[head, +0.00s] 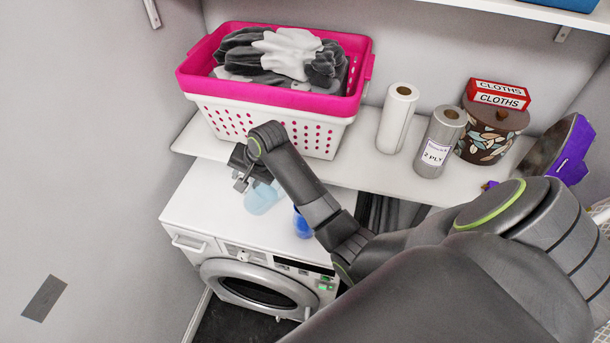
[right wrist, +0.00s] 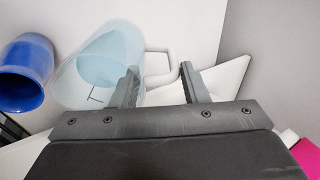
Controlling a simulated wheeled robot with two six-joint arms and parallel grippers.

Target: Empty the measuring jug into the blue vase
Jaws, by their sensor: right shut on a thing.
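My right gripper (head: 243,180) is shut on the white handle of the clear measuring jug (head: 262,199), above the white dryer top. In the right wrist view, the handle lies between the fingertips (right wrist: 159,74), and the jug (right wrist: 72,88) holds pale blue liquid. Its exact tilt is hard to tell. The blue vase (head: 302,226) stands on the dryer, to the right of the jug and apart from it, partly hidden by my right arm. In the right wrist view the vase (right wrist: 26,70) shows its open mouth, beside the jug. My left gripper is not in view.
A pink and white laundry basket (head: 272,117) stands on the shelf (head: 340,172) behind the dryer (head: 205,205). A white roll (head: 397,118), a grey roll (head: 438,143), a patterned pot (head: 488,138) and a red cloths box (head: 498,94) stand further right. The dryer's front left top is clear.

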